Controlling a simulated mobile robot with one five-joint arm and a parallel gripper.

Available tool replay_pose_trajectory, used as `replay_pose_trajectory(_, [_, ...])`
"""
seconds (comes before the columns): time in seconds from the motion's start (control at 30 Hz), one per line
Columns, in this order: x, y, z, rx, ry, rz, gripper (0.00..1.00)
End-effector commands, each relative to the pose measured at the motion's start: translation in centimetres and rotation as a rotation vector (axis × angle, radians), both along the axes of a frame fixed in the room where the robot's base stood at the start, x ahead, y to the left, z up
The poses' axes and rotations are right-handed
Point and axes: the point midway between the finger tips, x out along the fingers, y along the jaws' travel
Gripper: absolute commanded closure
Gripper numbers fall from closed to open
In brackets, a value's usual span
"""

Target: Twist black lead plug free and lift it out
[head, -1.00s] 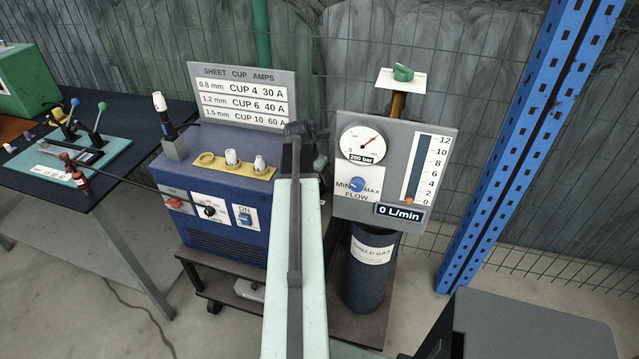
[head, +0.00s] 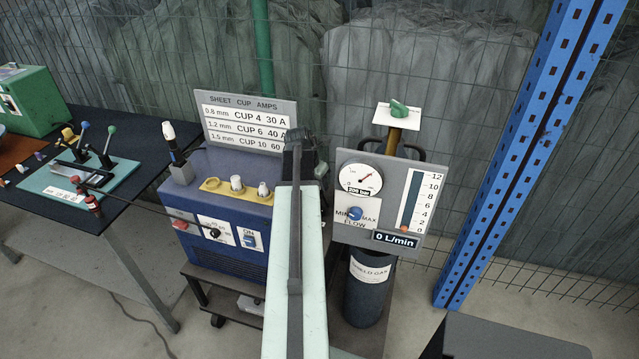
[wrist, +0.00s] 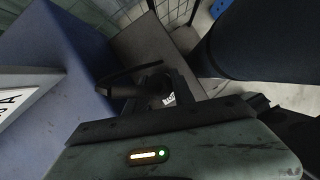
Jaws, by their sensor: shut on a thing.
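The black lead plug (wrist: 150,88) shows in the wrist view as a dark, rounded piece with a thin curved tail running left. My gripper (wrist: 150,100) is shut on it; dark shadow blurs the exact grip. In the head view my arm reaches up the middle, and my gripper (head: 299,150) is a dark shape by the right side of the blue welding machine (head: 225,255). The plug cannot be made out there, and any socket it belongs to is hidden.
A dark lead (head: 150,208) runs from the table (head: 125,195) to the machine's front. A gas panel (head: 345,235) and dark cylinder (head: 366,290) stand right of my arm. A blue post (head: 520,150) is farther right. Some floor (head: 410,305) is clear.

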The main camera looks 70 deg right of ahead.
Motion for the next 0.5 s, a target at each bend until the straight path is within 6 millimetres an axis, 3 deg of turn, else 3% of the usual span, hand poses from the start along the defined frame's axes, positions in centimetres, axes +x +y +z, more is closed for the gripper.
replay_pose_trajectory(0.03, [0.0, 0.0, 1.9, 0.0, 0.0, 0.0, 1.0])
replay_pose_trajectory(0.1, [0.0, 0.0, 2.5, 0.0, 0.0, 0.0, 1.0])
replay_pose_trajectory(0.5, [-0.1, 0.0, 3.3, 0.0, 0.001, -0.001, 1.0])
